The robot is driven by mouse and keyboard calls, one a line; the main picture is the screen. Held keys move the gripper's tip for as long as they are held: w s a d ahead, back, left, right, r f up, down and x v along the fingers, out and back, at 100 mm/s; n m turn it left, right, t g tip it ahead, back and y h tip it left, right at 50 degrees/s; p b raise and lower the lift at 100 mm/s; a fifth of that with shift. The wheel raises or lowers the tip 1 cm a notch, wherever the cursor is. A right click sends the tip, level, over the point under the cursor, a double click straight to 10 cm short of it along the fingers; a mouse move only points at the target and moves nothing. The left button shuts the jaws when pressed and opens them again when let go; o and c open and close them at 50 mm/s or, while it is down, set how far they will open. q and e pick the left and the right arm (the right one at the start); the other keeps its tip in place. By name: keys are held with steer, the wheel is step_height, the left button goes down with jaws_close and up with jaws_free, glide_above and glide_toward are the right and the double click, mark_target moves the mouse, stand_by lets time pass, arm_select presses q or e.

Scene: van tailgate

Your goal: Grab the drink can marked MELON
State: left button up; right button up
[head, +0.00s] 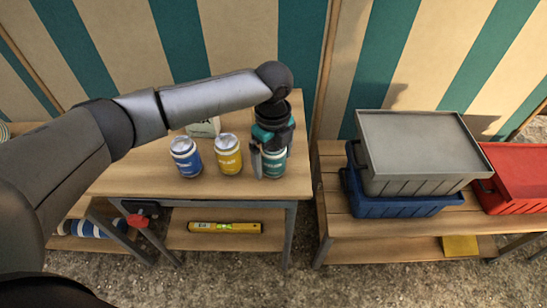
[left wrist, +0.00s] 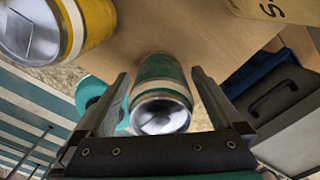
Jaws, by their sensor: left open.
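A teal can (head: 274,165) stands at the right of a row of three on the wooden table, beside a yellow can (head: 228,155) and a blue can (head: 186,157). No can's lettering is readable, so I cannot tell which says MELON. My left gripper (head: 269,158) is open and points down at the teal can, hiding part of it. In the left wrist view the teal can (left wrist: 160,92) lies between the two spread fingers, with no clear contact. The yellow can (left wrist: 82,22) shows at the upper left there. My right gripper is not in view.
A pale box (head: 204,127) stands behind the cans. A yellow level (head: 225,228) lies on the shelf below. To the right, a bench (head: 345,226) carries a grey crate (head: 415,150) on a blue crate (head: 400,207), beside a red crate (head: 518,170). The table's front left is clear.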

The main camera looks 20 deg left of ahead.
arm_select(q)
steer(key=shift+c, duration=0.2)
steer(key=c, duration=1.3)
